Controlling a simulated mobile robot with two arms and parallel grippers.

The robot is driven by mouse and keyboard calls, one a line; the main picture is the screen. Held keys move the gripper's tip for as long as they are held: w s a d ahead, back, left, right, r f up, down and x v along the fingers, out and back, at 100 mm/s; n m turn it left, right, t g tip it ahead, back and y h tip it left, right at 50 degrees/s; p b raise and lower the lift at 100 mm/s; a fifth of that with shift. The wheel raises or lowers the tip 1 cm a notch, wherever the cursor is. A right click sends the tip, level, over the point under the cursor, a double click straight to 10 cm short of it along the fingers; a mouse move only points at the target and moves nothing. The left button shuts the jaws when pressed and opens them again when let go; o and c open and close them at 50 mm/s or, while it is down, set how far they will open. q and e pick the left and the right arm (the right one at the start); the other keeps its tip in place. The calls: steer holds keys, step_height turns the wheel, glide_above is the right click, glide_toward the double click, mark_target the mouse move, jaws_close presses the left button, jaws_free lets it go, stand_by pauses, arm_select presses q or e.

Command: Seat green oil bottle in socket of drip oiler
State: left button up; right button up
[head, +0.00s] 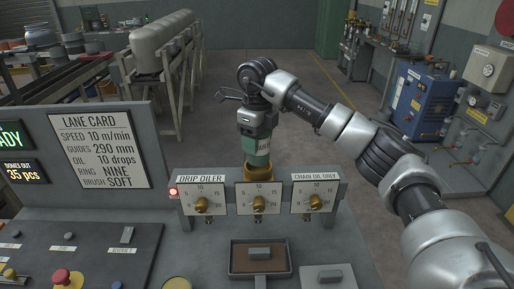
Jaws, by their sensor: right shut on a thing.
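The green oil bottle (256,149) is upright, held from above in my right gripper (257,124), which is shut on it. The bottle's lower end is at or just above a brass-coloured socket (258,172) behind the middle dial of the drip oiler (262,197). I cannot tell whether the bottle is inside the socket or only over it. The drip oiler's panel carries 3 dials with brass knobs, and a small red light glows at its left end. My left gripper is not in view.
A lane card panel (98,150) stands at the left above a console with a red button (62,277). A tray with a brown bottom (235,272) and a grey block (328,276) lie in front of the oiler. A blue cabinet (424,100) stands at the back right.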

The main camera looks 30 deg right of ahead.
steer(key=shift+a+f, duration=0.1)
steer(key=shift+f, duration=0.15)
step_height(320, 180, down, 3)
steer(key=shift+f+p, duration=0.15)
steer(key=shift+p, duration=0.85)
steer(key=shift+f, duration=0.15)
steer(key=shift+f, duration=0.2)
steer(key=o, duration=1)
